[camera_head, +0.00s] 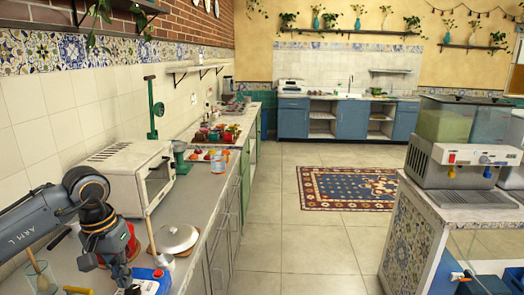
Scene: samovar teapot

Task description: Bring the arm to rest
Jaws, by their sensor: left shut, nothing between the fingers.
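My left arm comes in from the lower left over the long counter (205,215). Its dark gripper (106,268) points down near the counter's front left part. The gripper is shut, with nothing seen held in it. A red object (133,243) stands right behind the gripper and is partly hidden by it. A blue and white item (152,280) lies on the counter just right of the fingertips. Whether the gripper touches either one cannot be told. My right gripper is not in view.
A round metal lid (176,238) and a white toaster oven (135,178) are on the counter beyond the gripper. A glass with a stick (42,278) stands at the lower left. A drink dispenser (465,165) is on the right. The tiled floor (290,245) between is clear.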

